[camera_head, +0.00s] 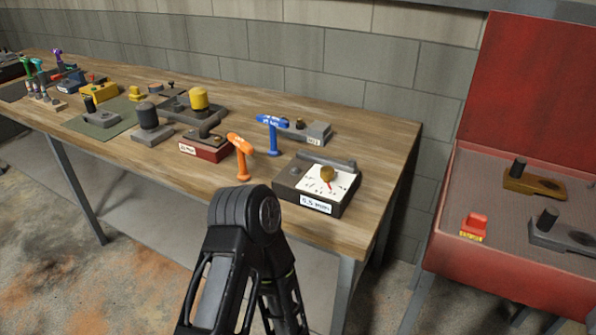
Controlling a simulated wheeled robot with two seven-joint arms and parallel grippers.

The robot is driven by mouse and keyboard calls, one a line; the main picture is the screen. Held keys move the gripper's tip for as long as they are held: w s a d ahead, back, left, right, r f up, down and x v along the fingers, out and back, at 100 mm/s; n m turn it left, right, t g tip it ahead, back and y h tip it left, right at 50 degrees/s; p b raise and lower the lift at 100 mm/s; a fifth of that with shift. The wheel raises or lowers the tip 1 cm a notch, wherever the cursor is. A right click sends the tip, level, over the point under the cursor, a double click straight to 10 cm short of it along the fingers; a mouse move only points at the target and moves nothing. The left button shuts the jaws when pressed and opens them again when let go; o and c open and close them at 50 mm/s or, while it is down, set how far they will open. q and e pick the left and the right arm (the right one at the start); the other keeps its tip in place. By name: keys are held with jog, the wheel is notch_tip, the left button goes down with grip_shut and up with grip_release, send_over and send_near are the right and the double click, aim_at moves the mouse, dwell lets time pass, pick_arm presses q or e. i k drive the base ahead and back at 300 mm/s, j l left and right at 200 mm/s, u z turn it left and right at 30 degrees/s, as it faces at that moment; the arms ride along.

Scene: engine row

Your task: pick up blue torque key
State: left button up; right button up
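The blue torque key (272,133) stands upright on the wooden workbench (330,108), toward its right end. It has a T-shaped blue handle with a pale label on top and a shaft going down to the bench. An orange key (242,155) of similar shape stands in front and to the left of it. A black link of my own arm rises from the bottom middle, in front of the bench edge. No gripper fingers show, so neither gripper can be seen.
A dial gauge box (312,206) stands in front and right of the blue key. A grey block (310,133) is close on its right, and a red-based block (205,150) is to the left. A red cabinet (520,270) stands at right. The bench's far right corner is clear.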

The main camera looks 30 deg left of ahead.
aim_at(274, 151)
jog(key=k+j, duration=0.15)
jog(key=j, duration=0.25)
jog(key=k+j+z, duration=0.1)
jog(key=j, duration=0.3)
jog(key=k+j, duration=0.25)
jog(key=j+z, duration=0.05)
jog(key=j, duration=0.1)
